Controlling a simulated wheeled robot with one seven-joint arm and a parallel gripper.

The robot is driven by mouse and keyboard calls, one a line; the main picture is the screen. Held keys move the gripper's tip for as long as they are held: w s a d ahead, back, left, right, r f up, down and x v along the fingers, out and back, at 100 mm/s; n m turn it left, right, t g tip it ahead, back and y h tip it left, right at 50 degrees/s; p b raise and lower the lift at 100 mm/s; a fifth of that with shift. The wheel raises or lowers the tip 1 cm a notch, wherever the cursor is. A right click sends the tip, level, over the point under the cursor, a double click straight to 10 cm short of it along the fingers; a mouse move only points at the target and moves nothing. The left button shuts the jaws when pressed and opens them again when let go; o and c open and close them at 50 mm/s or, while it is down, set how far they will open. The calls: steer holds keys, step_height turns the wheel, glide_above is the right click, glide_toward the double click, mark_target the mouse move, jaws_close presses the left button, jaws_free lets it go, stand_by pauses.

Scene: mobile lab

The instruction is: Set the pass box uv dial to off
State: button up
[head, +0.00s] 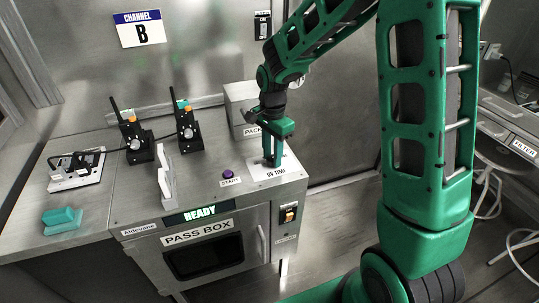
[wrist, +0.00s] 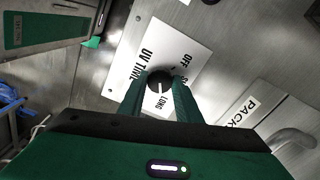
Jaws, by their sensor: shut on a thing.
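The pass box (head: 270,222) has a white UV TIME plate (head: 284,171) on its top near the right front corner. The plate also shows in the wrist view (wrist: 152,52), with OFF and LONG readable and other lettering partly hidden. The black round UV dial (wrist: 159,80) sits on this plate. Its white pointer line appears to point down the picture, toward LONG. My gripper (head: 273,160) reaches down from above, and its green fingers (wrist: 158,92) are shut on the dial from both sides. In the head view the fingers hide the dial.
A purple START button (head: 228,174) is left of the plate. A box labelled PACK (head: 240,103) stands behind my gripper. Two radios (head: 187,130) and a white upright rack (head: 165,178) are farther left. A lit READY display (head: 200,214) is on the front.

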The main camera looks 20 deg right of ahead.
steer(key=shift+w+a+n, duration=0.1)
steer(key=shift+n, duration=0.2)
steer(key=n, duration=1)
steer(key=shift+w+r, duration=0.1)
steer(key=n, duration=0.3)
steer(key=shift+n, duration=0.3)
steer(key=n, duration=0.5)
steer(key=shift+w+d+n, duration=0.1)
steer(key=shift+d+n, duration=0.1)
steer(key=shift+n, duration=2.1)
